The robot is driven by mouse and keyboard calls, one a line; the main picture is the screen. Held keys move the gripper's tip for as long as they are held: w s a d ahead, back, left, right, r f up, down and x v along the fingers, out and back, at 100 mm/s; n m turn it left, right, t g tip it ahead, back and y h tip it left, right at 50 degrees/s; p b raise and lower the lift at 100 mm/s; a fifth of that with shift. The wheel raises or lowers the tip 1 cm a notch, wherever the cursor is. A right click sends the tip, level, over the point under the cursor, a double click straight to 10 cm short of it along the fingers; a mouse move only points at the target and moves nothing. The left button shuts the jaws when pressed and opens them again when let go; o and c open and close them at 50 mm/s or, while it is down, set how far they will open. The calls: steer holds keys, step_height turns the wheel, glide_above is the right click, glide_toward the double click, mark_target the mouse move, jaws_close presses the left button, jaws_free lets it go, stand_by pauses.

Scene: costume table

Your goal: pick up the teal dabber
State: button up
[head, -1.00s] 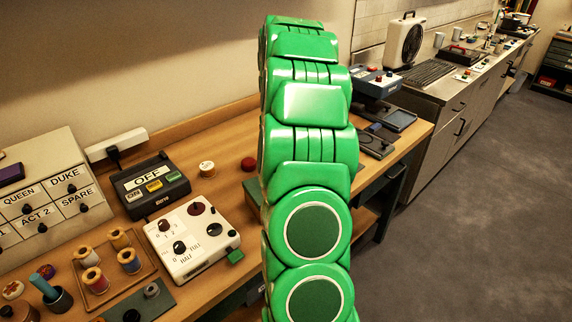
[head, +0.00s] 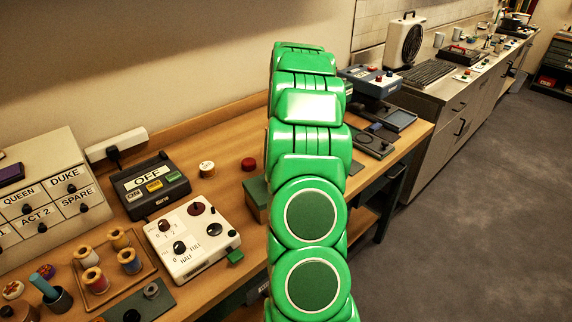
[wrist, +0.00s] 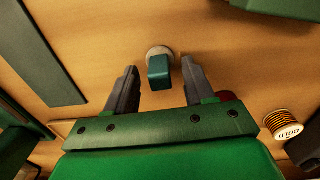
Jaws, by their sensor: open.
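The teal dabber (wrist: 159,72) shows in the wrist view, with a squarish teal handle over a pale round base on the wooden table. My gripper (wrist: 160,68) is open and empty. Its two dark fingers point toward the dabber, which appears between the fingertips with a gap on each side. How far the tips are above it I cannot tell. In the head view my green arm hides the gripper, and I cannot make out this dabber there.
A dark green slab (wrist: 42,50) is at left. In the head view, a white control box (head: 190,240) and spool tray (head: 142,282) stand left.

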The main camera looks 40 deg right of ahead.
steer(key=shift+f, duration=0.65)
jaws_close()
steer(key=shift+s+r, duration=0.1)
steer(key=shift+r, duration=1.55)
steer(key=s+a+r, duration=0.2)
steer(key=s+r, duration=0.1)
steer(key=s+a+r, duration=0.3)
steer(key=s, duration=0.1)
steer(key=s+a+r, duration=0.3)
steer(key=s, duration=0.1)
steer(key=shift+a+r, duration=0.15)
steer(key=shift+r, duration=0.2)
